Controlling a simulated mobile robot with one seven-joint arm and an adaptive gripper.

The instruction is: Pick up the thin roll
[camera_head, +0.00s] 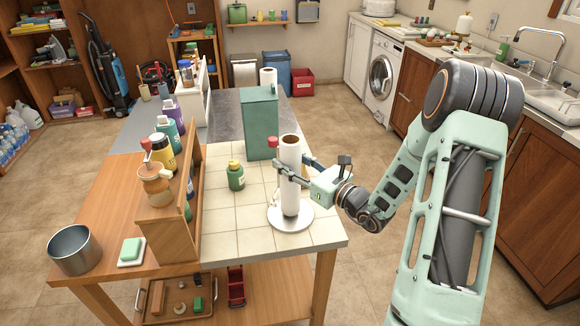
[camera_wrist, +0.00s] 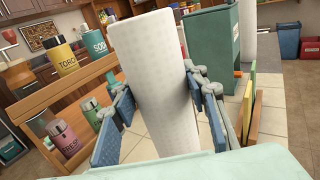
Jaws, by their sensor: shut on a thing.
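The thin roll (camera_head: 290,190) is a tall white paper roll with a brown core. It stands upright over a round white base plate (camera_head: 291,217) near the table's right edge; I cannot tell whether its bottom touches the plate. My gripper (camera_head: 292,172) comes from the right and is shut on the roll around its middle, one finger on each side. In the wrist view the roll (camera_wrist: 155,75) fills the centre, slightly tilted in the picture, between the blue finger pads. The roll's lower end is hidden there by my gripper's body.
A green box (camera_head: 261,122) stands just behind the roll, with another white roll (camera_head: 268,77) farther back. A green bottle (camera_head: 236,176) stands to the left on the tiles. A wooden rack (camera_head: 172,222) with several bottles runs along the left. Tiles in front are clear.

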